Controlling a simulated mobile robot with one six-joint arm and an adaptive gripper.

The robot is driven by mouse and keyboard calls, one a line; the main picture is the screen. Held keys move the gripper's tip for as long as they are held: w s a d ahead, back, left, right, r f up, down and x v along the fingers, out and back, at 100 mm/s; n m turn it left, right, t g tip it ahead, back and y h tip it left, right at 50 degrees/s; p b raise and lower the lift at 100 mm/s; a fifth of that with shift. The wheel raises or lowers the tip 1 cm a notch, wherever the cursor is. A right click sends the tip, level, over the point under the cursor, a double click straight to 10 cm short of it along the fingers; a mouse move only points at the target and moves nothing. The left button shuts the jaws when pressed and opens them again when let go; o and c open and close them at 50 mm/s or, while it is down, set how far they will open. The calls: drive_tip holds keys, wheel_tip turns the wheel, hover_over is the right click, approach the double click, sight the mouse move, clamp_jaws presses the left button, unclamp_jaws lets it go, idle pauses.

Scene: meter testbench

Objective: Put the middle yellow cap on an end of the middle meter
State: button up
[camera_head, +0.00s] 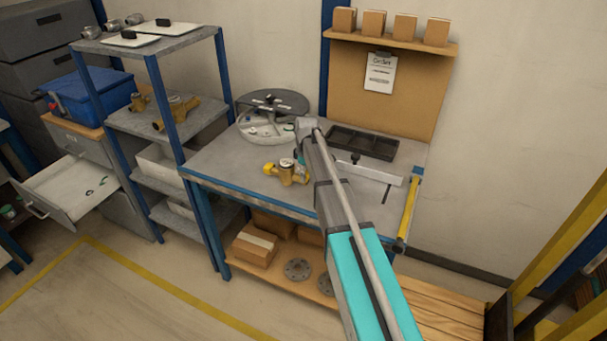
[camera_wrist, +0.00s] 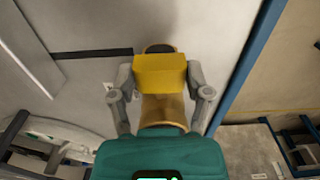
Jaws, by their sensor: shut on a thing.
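In the wrist view my gripper (camera_wrist: 160,80) is shut on a bright yellow cap (camera_wrist: 160,71), with one finger on each side. A brass cylindrical part (camera_wrist: 163,110) shows right beside the cap, and a dark round rim shows past its far side. I cannot tell whether cap and brass part touch. In the head view a brass meter (camera_head: 287,173) lies near the workbench's front edge, with a bright yellow piece (camera_head: 268,169) at its left end. My wrist is above the meter's right part; my arm hides the fingers and what lies behind them.
A round grey tray (camera_head: 268,134) stands behind the meter to the left. A black compartment tray (camera_head: 362,143) and a pale bar lie at the back right of the workbench (camera_head: 222,160). Other brass meters (camera_head: 177,110) are on the shelf at left. The bench's left front is clear.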

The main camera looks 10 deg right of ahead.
drive_tip(key=shift+f+b, duration=0.45)
drive_tip(key=shift+f, duration=0.1)
drive_tip(key=o, duration=0.9)
drive_tip(key=shift+r, duration=0.1)
drive_tip(key=shift+s+r+p, duration=0.1)
drive_tip(key=shift+r+p, duration=3.35)
drive_tip(key=shift+p, duration=0.1)
drive_tip(key=s+m, duration=0.3)
drive_tip(key=s, duration=0.6)
drive_tip(key=s+m, duration=0.4)
drive_tip(key=s, duration=0.6)
drive_tip(key=s+a+m, duration=0.1)
drive_tip(key=s+m, duration=0.3)
drive_tip(key=s, duration=0.6)
